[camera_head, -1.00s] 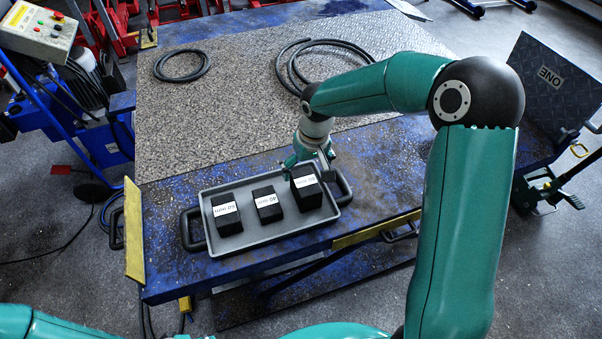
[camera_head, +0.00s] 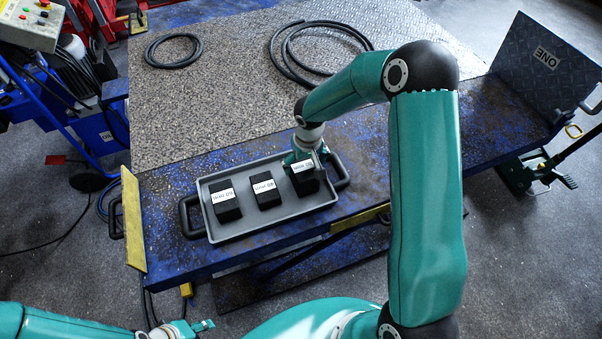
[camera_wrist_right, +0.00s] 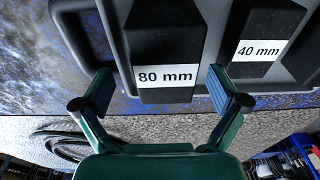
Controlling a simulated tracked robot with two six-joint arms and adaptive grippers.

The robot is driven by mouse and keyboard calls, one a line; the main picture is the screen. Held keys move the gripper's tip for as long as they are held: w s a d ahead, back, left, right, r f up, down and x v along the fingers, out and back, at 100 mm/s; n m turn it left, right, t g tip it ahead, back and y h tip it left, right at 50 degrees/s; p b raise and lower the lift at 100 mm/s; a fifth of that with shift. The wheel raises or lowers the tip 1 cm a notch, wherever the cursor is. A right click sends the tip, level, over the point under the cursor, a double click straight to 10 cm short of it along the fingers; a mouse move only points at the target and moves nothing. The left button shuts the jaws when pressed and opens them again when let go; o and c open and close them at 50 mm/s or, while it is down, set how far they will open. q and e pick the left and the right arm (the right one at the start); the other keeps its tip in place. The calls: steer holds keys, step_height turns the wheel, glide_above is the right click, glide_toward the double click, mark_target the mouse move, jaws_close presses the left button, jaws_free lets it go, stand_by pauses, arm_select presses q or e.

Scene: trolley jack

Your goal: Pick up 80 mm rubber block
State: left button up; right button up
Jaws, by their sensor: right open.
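The 80 mm rubber block (camera_head: 305,185) is black with a white label and stands at the right end of the grey tray (camera_head: 252,233). My right gripper (camera_head: 302,161) is at its far side, low over the tray. In the right wrist view, the block (camera_wrist_right: 165,40) shows its "80 mm" label between the two fingers of the open gripper (camera_wrist_right: 162,88). Gaps show on both sides, and the fingers do not appear to touch it. My left gripper (camera_head: 203,326) is at the bottom edge, away from the tray; its jaw state is unclear.
The 40 mm block (camera_head: 265,193) stands left of the 80 mm block in the tray, and another labelled block (camera_head: 226,208) is further left. The tray has black handles at both ends. Coiled hoses (camera_head: 172,52) lie on the platform (camera_head: 215,110) behind.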

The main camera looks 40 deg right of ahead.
steer(key=f, duration=0.4)
steer(key=shift+w+a+f+p, duration=0.25)
steer(key=shift+w+p, duration=0.05)
steer(key=shift+p, duration=0.1)
jaws_close()
